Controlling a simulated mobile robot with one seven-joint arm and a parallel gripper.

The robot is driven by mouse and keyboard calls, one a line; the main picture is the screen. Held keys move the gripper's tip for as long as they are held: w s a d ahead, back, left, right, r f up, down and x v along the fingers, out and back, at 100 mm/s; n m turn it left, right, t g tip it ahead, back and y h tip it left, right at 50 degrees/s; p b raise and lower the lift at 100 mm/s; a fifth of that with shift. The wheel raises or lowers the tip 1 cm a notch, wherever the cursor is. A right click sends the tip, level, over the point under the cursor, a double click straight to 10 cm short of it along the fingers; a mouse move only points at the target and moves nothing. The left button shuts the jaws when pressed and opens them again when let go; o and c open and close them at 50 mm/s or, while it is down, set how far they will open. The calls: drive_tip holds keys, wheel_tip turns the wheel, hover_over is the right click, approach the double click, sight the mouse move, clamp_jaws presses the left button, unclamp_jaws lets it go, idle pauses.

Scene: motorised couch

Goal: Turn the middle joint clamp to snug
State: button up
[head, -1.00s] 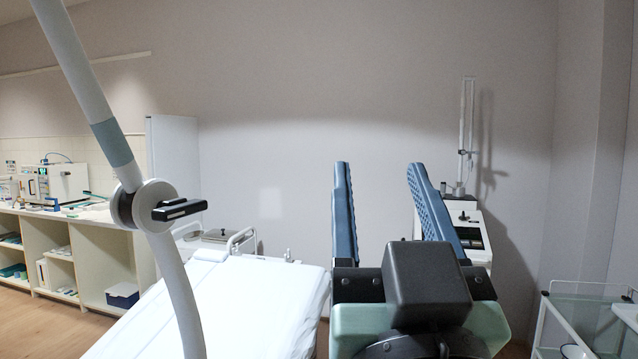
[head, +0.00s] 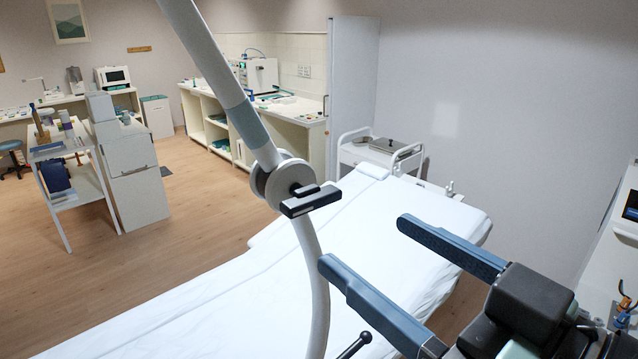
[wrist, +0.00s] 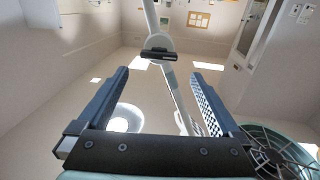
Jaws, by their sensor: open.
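The middle joint clamp (head: 311,201) is a black bar handle on a round grey joint (head: 277,184), where two white tubes of a jointed arm meet, above the couch. The handle lies near level in the head view. My gripper (head: 360,242) is open and empty, its two blue fingers pointing toward the arm from the lower right. The fingers are apart from the clamp. In the wrist view the clamp handle (wrist: 158,55) shows beyond and between the fingertips (wrist: 158,72), a little above their level.
The white-covered couch (head: 215,315) lies below the joint. A white trolley (head: 365,152) with a metal tray stands behind it. A shelved counter (head: 240,150) and a cabinet (head: 130,180) stand at the left. Floor is open at the left.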

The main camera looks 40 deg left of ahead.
sight(319, 205)
drive_tip(key=a+p, duration=0.1)
drive_tip(key=a, duration=0.2)
drive_tip(key=w+a+p, duration=0.1)
drive_tip(key=a, duration=0.2)
drive_tip(key=a+p, duration=0.1)
drive_tip(key=a, duration=0.2)
drive_tip(key=shift+w+a+r+p, duration=0.15)
drive_tip(key=shift+w+a+p, duration=0.15)
drive_tip(key=shift+p, duration=0.1)
drive_tip(key=shift+w+a, duration=0.2)
drive_tip(key=shift+a, duration=0.25)
drive_tip(key=c, duration=1.1)
